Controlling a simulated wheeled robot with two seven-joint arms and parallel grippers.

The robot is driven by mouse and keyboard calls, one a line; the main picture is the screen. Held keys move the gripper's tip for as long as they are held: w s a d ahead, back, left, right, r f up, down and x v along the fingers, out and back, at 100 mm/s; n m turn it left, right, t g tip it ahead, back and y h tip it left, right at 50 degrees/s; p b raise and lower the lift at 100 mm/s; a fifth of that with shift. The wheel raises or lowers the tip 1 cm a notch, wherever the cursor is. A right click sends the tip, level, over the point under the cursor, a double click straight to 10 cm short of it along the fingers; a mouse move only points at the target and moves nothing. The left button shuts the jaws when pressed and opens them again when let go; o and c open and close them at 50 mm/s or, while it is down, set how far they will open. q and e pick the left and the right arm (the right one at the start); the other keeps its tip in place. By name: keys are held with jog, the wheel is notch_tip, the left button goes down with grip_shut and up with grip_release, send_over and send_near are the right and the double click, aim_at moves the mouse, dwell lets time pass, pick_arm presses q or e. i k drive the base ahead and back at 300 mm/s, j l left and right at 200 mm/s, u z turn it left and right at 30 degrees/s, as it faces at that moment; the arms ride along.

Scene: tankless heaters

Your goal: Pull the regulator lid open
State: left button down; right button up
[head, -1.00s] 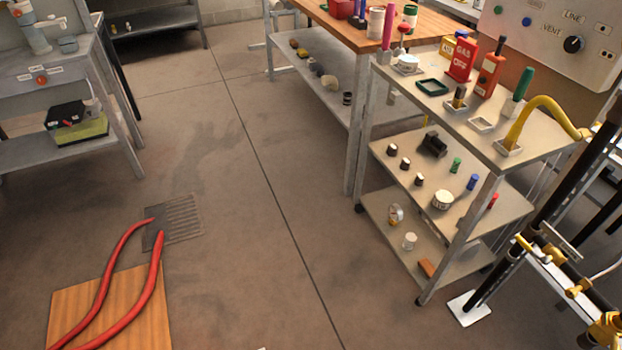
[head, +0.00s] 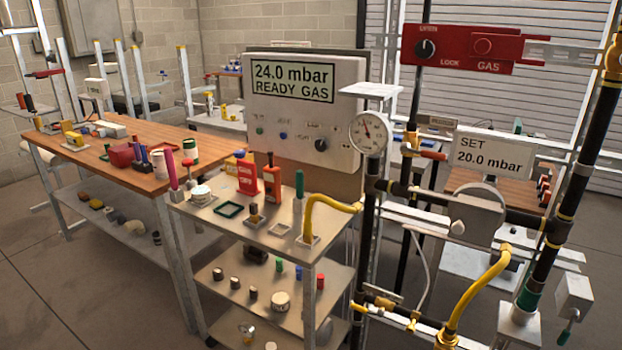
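A round grey regulator body (head: 487,198) sits on the black gas pipe at the right, below a white sign (head: 493,153) reading "SET 20.0 mbar". A flat grey piece that looks like its lid (head: 476,221) covers the front of it, with a small pale knob (head: 457,228) at its lower left. The lid appears closed, though its hinge and edge are hard to make out. Neither of my grippers is in view.
Yellow gas pipes (head: 478,284) and a round gauge (head: 368,133) crowd the regulator. A red gas switch box (head: 476,48) hangs above. A metal tool cart (head: 225,219) and a wooden bench (head: 150,180) stand left. Open floor shows at the lower left.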

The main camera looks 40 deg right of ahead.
aim_at(468, 224)
jog(key=z, duration=2.05)
